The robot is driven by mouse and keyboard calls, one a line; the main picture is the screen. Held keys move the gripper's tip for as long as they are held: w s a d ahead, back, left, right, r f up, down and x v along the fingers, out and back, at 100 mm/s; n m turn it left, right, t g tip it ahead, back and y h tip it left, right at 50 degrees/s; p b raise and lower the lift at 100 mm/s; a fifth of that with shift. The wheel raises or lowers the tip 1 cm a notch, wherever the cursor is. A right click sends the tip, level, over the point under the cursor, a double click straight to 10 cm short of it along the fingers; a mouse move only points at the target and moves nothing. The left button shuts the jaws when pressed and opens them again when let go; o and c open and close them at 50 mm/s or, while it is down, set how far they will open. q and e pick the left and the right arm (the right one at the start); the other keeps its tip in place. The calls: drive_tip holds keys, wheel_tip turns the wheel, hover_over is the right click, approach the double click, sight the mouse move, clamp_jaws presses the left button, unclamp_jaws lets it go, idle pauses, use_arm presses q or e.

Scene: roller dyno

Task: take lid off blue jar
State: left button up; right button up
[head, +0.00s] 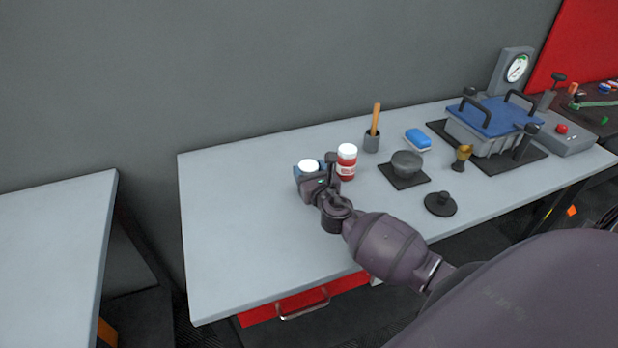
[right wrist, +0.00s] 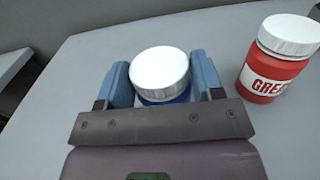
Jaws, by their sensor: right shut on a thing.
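The blue jar (right wrist: 165,100) stands upright on the grey table with its white lid (right wrist: 160,70) on top. In the head view the lid (head: 308,165) shows just above my right gripper, and the jar body is mostly hidden. My right gripper (head: 312,178) is shut on the blue jar, coming from the front. In the right wrist view its two blue-padded fingers (right wrist: 162,80) lie on either side of the jar, just below the lid. My left gripper is not in view.
A red grease jar (head: 346,168) with a white lid stands close right of my gripper. Behind are a cup with a brush (head: 371,142) and a blue block (head: 418,140). A grey bowl (head: 407,161) and black knobbed disc (head: 440,204) lie right. The table's left part is clear.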

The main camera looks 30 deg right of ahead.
wheel_tip(320, 180, up, 11)
drive_tip(key=p, duration=0.4)
drive_tip(key=shift+f, duration=0.2)
wheel_tip(320, 180, up, 10)
drive_tip(key=p, duration=0.1)
drive_tip(key=shift+f+p, duration=0.25)
drive_tip(key=shift+p, duration=0.1)
